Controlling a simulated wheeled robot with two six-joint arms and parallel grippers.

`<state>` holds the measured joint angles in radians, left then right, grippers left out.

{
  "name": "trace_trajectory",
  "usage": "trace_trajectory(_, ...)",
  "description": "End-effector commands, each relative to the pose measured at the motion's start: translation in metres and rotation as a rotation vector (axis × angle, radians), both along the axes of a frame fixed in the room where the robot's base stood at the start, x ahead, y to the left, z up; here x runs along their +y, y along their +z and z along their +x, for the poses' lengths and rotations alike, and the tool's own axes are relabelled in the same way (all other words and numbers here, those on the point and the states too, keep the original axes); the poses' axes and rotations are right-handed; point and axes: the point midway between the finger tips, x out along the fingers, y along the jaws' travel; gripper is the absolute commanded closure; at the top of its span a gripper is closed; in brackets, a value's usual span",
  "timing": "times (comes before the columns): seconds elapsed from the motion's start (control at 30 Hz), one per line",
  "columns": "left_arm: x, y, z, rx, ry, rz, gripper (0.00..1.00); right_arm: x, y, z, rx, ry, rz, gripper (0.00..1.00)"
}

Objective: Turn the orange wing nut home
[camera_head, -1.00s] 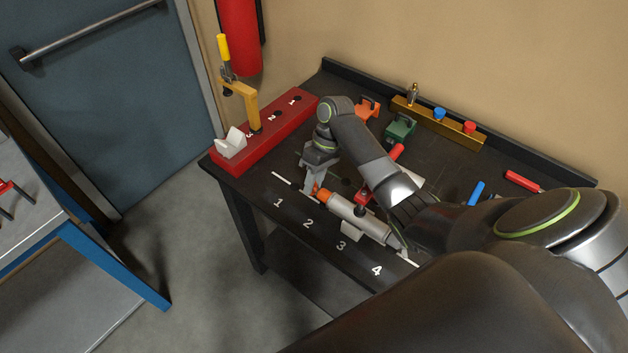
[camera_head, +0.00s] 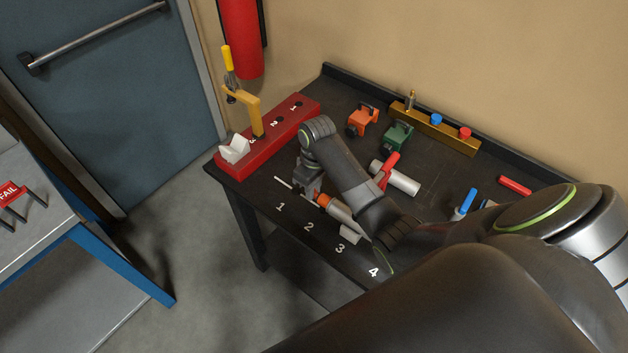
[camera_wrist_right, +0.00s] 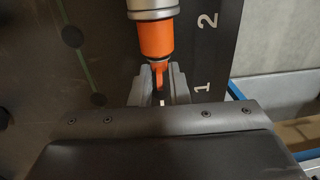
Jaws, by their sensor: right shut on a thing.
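The orange wing nut (camera_head: 325,200) sits at the left end of a grey cylinder (camera_head: 345,214) lying along the table's front edge. In the right wrist view the orange wing nut (camera_wrist_right: 156,40) has a round body with a narrow tab pointing toward my gripper. My right gripper (camera_wrist_right: 158,86) is shut on that tab, one finger on each side. In the head view my right gripper (camera_head: 309,190) is at the wing nut's left end, partly hidden by its own wrist. My left gripper is not in view.
White numbers 1 to 4 mark the front of the dark table (camera_head: 268,200). A red block (camera_head: 262,160) with a yellow-handled clamp stands at left. Behind my arm are a red-handled grey cylinder (camera_head: 403,180), a green block (camera_head: 397,137), an orange block (camera_head: 361,120) and a brass rail (camera_head: 440,130).

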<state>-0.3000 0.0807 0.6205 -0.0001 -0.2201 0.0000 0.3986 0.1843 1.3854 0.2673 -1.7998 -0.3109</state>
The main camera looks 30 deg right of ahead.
Motion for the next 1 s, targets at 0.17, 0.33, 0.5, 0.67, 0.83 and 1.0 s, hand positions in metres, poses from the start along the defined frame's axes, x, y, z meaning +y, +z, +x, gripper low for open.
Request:
trace_trajectory(0.17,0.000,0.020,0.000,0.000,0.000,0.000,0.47,0.004,0.005,-0.001,-0.046,0.002,-0.105,1.00)
trace_trajectory(0.33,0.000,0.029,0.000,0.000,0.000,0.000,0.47,0.005,0.003,-0.001,-0.081,0.001,-0.187,1.00)
trace_trajectory(0.5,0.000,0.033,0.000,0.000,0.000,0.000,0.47,0.006,0.002,-0.001,-0.102,0.001,-0.237,1.00)
trace_trajectory(0.67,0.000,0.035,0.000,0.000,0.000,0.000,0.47,0.006,0.001,-0.001,-0.111,0.001,-0.258,1.00)
trace_trajectory(0.83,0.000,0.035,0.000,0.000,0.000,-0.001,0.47,0.005,0.001,0.000,-0.114,0.001,-0.263,1.00)
trace_trajectory(1.0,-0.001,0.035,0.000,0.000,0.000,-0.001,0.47,0.005,0.001,0.000,-0.114,0.001,-0.262,1.00)
